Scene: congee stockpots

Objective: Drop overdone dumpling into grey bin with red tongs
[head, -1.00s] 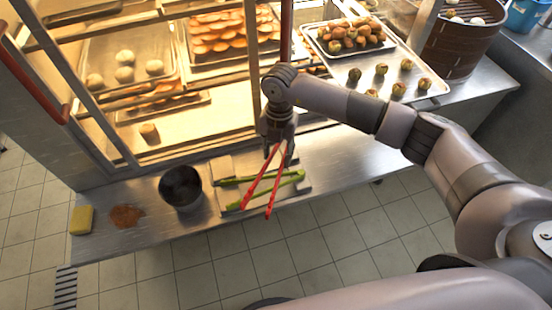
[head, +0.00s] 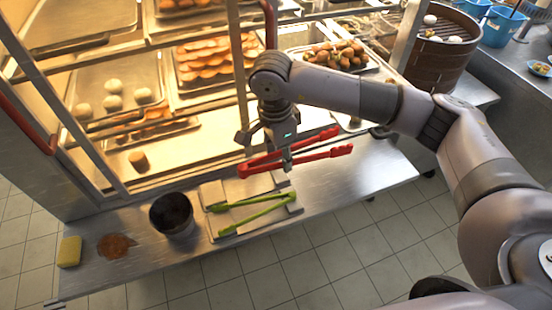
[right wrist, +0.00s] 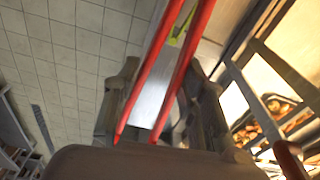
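The red tongs (head: 290,155) are in my right gripper (head: 282,152), lying roughly level above the counter in front of the glowing cabinet, with their two arms spread apart. In the right wrist view the tongs (right wrist: 165,75) run between the gripper's two fingers (right wrist: 160,105). A single browned piece (head: 138,160), maybe the overdone dumpling, sits alone on the cabinet's lower shelf, left of the gripper. A dark grey round bin (head: 172,214) stands on the counter at left; its inside is dark. My left gripper is not in view.
Green tongs (head: 250,212) lie on a tray (head: 215,190) on the counter. A yellow sponge (head: 69,251) and a brown spill (head: 116,246) are left of the bin. Cabinet posts (head: 238,75) and shelves with buns stand close behind the gripper. A steamer basket (head: 430,55) is far right.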

